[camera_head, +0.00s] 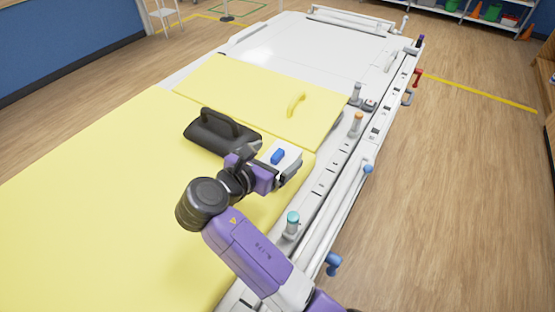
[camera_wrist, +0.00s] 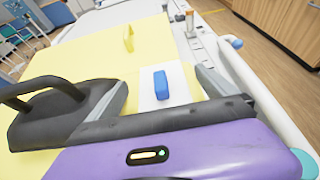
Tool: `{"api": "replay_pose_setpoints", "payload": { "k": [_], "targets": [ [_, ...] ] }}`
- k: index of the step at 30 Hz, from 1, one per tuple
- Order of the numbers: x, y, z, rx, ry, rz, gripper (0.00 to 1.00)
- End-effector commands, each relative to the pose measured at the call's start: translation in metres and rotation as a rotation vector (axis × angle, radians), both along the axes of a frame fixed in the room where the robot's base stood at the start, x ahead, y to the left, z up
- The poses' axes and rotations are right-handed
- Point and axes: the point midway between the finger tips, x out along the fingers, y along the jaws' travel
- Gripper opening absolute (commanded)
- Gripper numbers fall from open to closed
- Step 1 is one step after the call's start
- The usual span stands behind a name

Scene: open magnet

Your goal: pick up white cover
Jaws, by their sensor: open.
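The white cover (camera_head: 290,153) is a small white plate with a blue block-shaped handle (camera_head: 278,156) on top. It lies by the right edge of the yellow surface. In the wrist view the white cover (camera_wrist: 180,76) and its blue handle (camera_wrist: 161,84) are ahead of my gripper (camera_wrist: 165,92), between its two fingers as seen from there. My gripper (camera_head: 268,170) is open and empty, close beside the cover. The cover's near side is partly hidden by my gripper, and I cannot tell whether the fingers touch it.
A black cover with a loop handle (camera_head: 210,134) lies just left of my gripper. A yellow panel with a handle (camera_head: 296,104) lies beyond. Bottle-like posts with orange (camera_head: 357,123) and teal (camera_head: 292,222) tops stand along the right rail. The left yellow surface (camera_head: 90,190) is clear.

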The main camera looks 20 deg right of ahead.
Motion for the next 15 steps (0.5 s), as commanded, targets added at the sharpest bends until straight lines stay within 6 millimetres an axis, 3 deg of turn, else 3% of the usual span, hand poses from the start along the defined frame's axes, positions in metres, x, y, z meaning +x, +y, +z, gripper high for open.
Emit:
{"api": "replay_pose_setpoints", "payload": {
  "k": [6,15],
  "targets": [
    [0.016,-0.026,-0.009,0.0,0.001,-0.002,0.96],
    [0.023,-0.035,-0.014,0.001,0.0,0.0,0.96]
  ]
}}
